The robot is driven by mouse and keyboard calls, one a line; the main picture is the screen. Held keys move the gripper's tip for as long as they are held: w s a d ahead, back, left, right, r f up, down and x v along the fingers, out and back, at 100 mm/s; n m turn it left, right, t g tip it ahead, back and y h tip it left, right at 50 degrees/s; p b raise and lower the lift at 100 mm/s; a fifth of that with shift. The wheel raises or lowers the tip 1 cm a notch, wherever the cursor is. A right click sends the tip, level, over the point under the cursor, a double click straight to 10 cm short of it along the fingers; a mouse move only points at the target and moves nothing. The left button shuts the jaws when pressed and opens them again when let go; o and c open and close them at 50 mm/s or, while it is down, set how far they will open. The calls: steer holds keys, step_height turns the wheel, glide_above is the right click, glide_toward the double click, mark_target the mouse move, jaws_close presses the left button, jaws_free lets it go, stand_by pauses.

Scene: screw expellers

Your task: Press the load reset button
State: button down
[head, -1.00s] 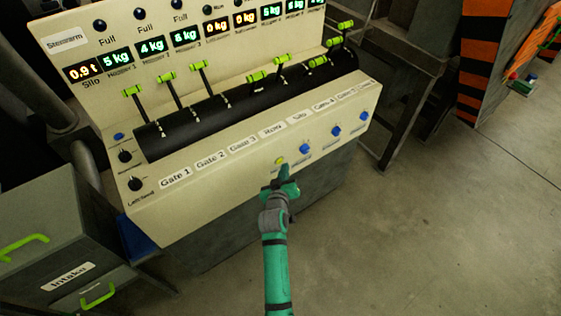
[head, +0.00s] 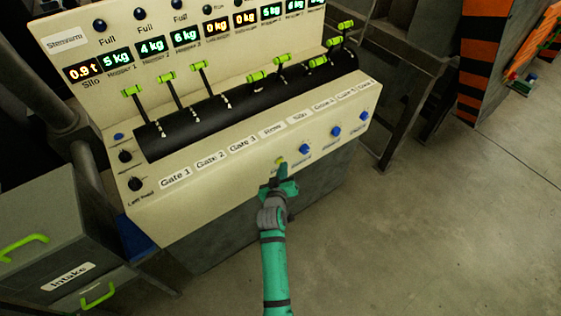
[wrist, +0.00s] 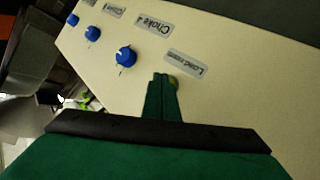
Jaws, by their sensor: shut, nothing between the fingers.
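The load reset button is a small yellow-green button on the cream front panel (head: 218,172), in the head view (head: 280,160). In the wrist view the button (wrist: 173,82) is partly hidden behind my fingertips, beside a label that seems to read "Load reset" (wrist: 187,63). My gripper (head: 284,168) is shut and empty, with its tips right at the button. It also shows in the wrist view as green fingers (wrist: 161,80). I cannot tell whether the tips touch the button or whether it is pushed in.
Blue knobs (head: 305,149) sit to the right of the button on the same panel; one knob (wrist: 126,56) is close to my fingers. Levers with green handles (head: 167,77) stand higher up. A grey Intake cabinet (head: 60,235) is at the left.

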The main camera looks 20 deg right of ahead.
steer(key=shift+w+a, duration=0.15)
steer(key=shift+w, duration=0.25)
stand_by(0.6)
stand_by(0.3)
steer(key=shift+s+d, duration=0.3)
steer(key=shift+s, duration=0.5)
steer(key=shift+s+d, duration=0.3)
steer(key=shift+s, duration=0.5)
steer(key=shift+s+d, duration=0.25)
steer(key=shift+s, duration=0.5)
steer(key=shift+s+d, duration=0.3)
steer(key=shift+s, duration=0.5)
steer(key=shift+s, duration=0.1)
